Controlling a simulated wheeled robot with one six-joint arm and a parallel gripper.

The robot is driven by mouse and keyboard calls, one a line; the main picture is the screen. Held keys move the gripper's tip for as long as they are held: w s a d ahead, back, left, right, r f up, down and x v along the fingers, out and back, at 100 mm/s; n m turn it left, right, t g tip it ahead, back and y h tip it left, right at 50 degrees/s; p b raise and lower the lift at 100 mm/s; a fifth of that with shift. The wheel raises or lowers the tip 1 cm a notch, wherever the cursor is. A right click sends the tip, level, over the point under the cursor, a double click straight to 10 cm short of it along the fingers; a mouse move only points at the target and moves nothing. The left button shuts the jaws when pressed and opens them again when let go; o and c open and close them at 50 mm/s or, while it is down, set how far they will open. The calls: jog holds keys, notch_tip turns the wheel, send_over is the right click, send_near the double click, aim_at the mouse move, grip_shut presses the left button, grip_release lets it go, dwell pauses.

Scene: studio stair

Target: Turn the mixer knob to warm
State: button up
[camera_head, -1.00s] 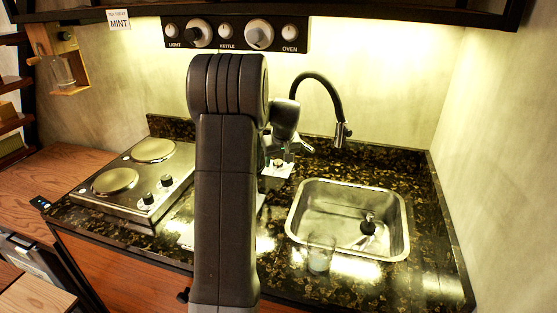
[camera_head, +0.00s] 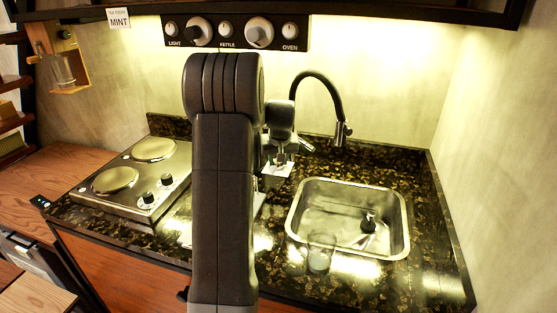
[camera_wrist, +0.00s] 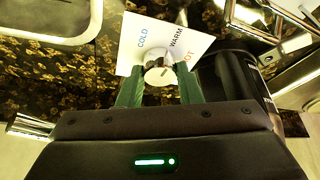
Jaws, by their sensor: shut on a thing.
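The mixer knob (camera_wrist: 158,74) is a small round metallic knob in the wrist view, in front of a white card (camera_wrist: 143,30) printed COLD, WARM and HOT. My gripper (camera_wrist: 159,84) has its green fingers on either side of the knob and is shut on it. I cannot tell exactly which word the knob points to. In the head view my gripper (camera_head: 280,158) is beside the faucet base, partly hidden by my arm. The white card (camera_head: 277,171) lies just below it there.
The black faucet (camera_head: 335,95) curves up right of my gripper. The steel sink (camera_head: 402,225) is at right, with a clear glass (camera_head: 320,252) at its near edge. A two-plate cooktop (camera_head: 128,190) is left of my arm. A knob panel (camera_head: 237,46) is on the back wall.

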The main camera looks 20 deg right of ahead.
jog(key=shift+m+h, duration=0.3)
jog(key=shift+m, duration=0.3)
jog(key=o, duration=1)
jog(key=b+v, duration=0.1)
jog(key=v, duration=1.2)
jog(key=shift+s+r, duration=0.2)
jog(key=shift+r, duration=0.15)
jog(key=p+x, duration=0.1)
jog(key=x, duration=1.2)
jog(key=shift+w+f, duration=0.2)
jog(key=shift+f, duration=0.15)
jog(key=shift+n, duration=0.3)
